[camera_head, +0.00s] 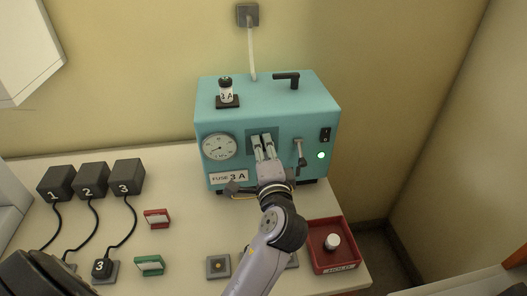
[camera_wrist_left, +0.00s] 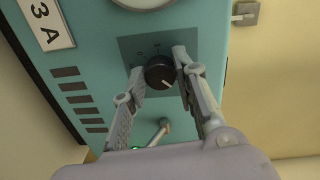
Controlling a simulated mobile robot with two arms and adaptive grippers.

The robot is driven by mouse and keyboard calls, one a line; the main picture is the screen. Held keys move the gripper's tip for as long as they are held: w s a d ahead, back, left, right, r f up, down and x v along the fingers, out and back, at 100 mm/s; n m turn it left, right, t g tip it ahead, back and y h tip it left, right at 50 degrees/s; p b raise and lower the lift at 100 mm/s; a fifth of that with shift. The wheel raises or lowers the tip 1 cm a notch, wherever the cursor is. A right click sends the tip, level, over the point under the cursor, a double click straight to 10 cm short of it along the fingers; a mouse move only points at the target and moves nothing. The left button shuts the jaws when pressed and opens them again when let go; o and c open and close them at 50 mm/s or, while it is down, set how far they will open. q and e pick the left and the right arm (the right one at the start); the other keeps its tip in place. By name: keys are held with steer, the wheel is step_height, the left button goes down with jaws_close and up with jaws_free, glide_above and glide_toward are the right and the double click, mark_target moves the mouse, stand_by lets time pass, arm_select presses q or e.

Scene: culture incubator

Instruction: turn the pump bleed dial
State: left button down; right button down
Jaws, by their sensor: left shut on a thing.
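The pump bleed dial (camera_wrist_left: 160,72) is a round black knob on a darker square plate on the front of the teal pump unit (camera_head: 310,107). A white mark on it points to the lower right in the left wrist view. Small markings around it are too small to read for sure. My left gripper (camera_head: 264,140) reaches the front of the unit in the head view and hides the dial there. In the left wrist view its two fingertips (camera_wrist_left: 158,62) are on either side of the dial, shut on it. My right gripper is not seen.
A gauge (camera_head: 219,147) sits left of the dial, a lever (camera_head: 300,152) and a switch (camera_head: 325,134) with a green light to its right. A red tray (camera_head: 314,232) holds a white-capped item. Several numbered black blocks (camera_head: 90,178) with cables stand at left.

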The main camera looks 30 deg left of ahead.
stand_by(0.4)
arm_select(q)
steer(key=c, duration=1.3)
jaws_free()
